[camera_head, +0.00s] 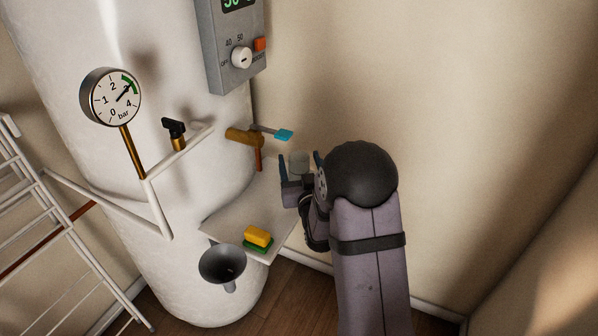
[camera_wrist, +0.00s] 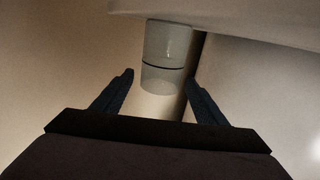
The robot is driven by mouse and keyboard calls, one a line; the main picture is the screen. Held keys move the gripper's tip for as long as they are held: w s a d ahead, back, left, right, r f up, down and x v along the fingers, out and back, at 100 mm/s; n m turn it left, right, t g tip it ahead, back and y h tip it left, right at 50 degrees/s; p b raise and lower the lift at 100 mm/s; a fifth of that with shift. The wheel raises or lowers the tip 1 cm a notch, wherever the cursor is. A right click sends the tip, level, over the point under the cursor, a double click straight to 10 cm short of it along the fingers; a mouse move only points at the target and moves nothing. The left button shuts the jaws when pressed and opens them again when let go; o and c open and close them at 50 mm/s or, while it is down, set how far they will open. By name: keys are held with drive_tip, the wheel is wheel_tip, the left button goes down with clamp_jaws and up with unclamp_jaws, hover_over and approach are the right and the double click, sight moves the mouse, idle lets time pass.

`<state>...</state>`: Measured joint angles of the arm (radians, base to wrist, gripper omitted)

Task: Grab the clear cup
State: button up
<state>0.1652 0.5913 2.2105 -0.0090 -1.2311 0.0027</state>
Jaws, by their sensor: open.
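The clear cup (camera_head: 299,160) is a small, see-through grey cylinder at the back right of the white shelf (camera_head: 240,225). In the head view it shows between the two dark fingers of my gripper (camera_head: 301,166), which hides its lower part. In the wrist view the cup (camera_wrist: 168,48) is in the upper middle, against the edge of a pale surface, with a dark line around it. My gripper (camera_wrist: 159,80) is open there, one finger to each side of the cup, with visible gaps. I cannot tell how deep between the fingers the cup sits.
A yellow and green sponge (camera_head: 257,237) lies at the shelf's front, with a grey funnel (camera_head: 223,265) beside it. A brass valve with a blue-tipped lever (camera_head: 283,134) juts out just behind the cup. The white tank (camera_head: 150,250) stands left; a wall is right.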

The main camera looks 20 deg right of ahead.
sight(297, 153)
drive_tip(key=shift+w+d, duration=0.2)
drive_tip(key=shift+w, duration=1.1)
drive_tip(key=shift+w+d, duration=0.2)
drive_tip(key=shift+w, duration=1.05)
drive_tip(key=shift+c, duration=0.2)
drive_tip(key=c, duration=1.1)
